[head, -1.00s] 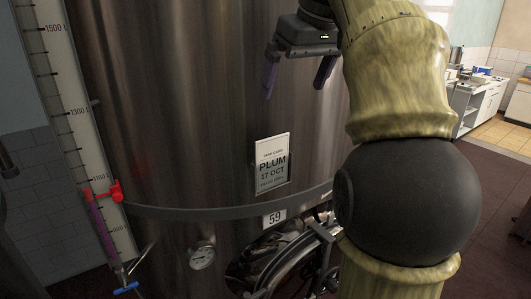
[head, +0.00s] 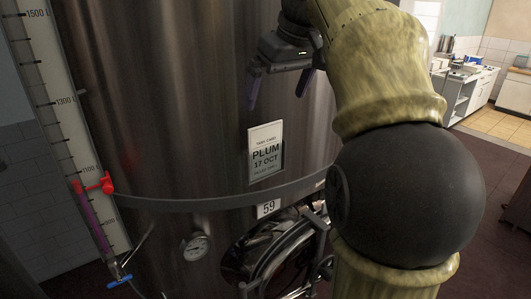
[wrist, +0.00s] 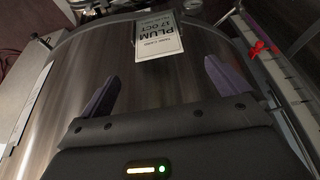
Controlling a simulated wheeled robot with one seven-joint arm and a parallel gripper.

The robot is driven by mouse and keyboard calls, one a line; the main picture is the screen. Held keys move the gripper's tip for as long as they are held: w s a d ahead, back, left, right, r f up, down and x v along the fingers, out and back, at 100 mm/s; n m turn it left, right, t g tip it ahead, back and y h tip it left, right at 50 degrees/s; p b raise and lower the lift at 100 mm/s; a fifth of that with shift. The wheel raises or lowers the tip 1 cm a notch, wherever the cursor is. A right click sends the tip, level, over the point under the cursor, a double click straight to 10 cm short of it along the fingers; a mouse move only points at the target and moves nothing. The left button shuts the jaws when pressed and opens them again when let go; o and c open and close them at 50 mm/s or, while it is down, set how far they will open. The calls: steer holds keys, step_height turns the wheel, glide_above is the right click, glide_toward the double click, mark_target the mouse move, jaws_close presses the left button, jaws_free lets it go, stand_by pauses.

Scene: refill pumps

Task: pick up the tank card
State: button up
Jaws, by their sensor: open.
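The tank card (head: 266,153) is a white and grey card reading "PLUM 17 OCT". It sits upright against the front of the big steel tank (head: 180,120), just above a grey band. My gripper (head: 279,92) is open and empty, with its two purple fingers pointing down above the card. In the wrist view the card (wrist: 159,40) appears upside down beyond the fingertips of my gripper (wrist: 160,75), between their lines. The fingers are apart from the card.
A scale board (head: 75,130) with a red clamp (head: 95,184) stands along the tank's left side. A kitchen counter (head: 485,85) stands far right.

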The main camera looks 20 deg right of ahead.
glide_above(267, 135)
steer(key=s, duration=0.2)
step_height(267, 135, down, 6)
steer(key=shift+s+r, duration=0.1)
steer(key=shift+d+p+x, duration=0.2)
steer(key=shift+p+x, duration=0.85)
steer(key=shift+x, duration=1.5)
steer(key=c, duration=1.5)
